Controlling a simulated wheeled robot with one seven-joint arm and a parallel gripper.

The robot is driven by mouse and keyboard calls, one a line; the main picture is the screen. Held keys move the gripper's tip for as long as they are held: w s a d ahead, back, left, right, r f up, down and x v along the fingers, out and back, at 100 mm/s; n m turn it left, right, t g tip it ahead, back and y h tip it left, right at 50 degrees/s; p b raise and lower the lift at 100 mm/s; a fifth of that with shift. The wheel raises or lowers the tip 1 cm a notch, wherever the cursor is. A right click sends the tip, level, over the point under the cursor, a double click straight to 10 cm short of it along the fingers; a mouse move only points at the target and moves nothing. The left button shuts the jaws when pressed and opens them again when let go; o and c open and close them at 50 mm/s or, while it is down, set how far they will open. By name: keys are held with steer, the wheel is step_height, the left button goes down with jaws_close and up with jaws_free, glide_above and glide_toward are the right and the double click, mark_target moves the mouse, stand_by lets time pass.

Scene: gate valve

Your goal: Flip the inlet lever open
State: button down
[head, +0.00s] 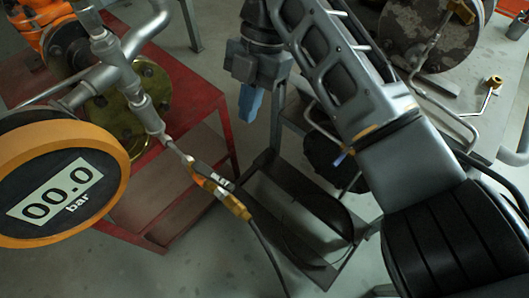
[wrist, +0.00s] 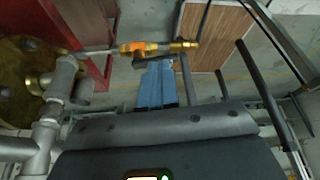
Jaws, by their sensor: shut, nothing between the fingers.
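A small brass valve with an orange part (head: 219,194) sits on the thin line running down from the grey pipe tee in the head view. A dark lever (head: 217,179) lies along its upper side. In the wrist view the brass valve (wrist: 180,46) lies across the top centre, with a dark piece that looks like the lever (wrist: 150,58) just below it. My gripper (head: 249,107) has blue fingers, is shut and empty, and appears up and right of the valve in the head view. In the wrist view my gripper (wrist: 157,68) overlaps the dark piece's lower edge; contact cannot be told.
A round orange gauge (head: 62,185) reading 00.0 bar is at the left. A red stand (head: 190,125) carries the piping and a flange. A black hose (head: 268,255) hangs from the valve. A dark metal frame (head: 330,265) stands on the floor below my arm.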

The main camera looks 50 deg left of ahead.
mark_target(213, 176)
steer(key=s+d+f+p, duration=0.2)
steer(key=s+f, duration=0.5)
steer(key=f, duration=0.2)
stand_by(0.4)
steer(key=shift+f, duration=0.1)
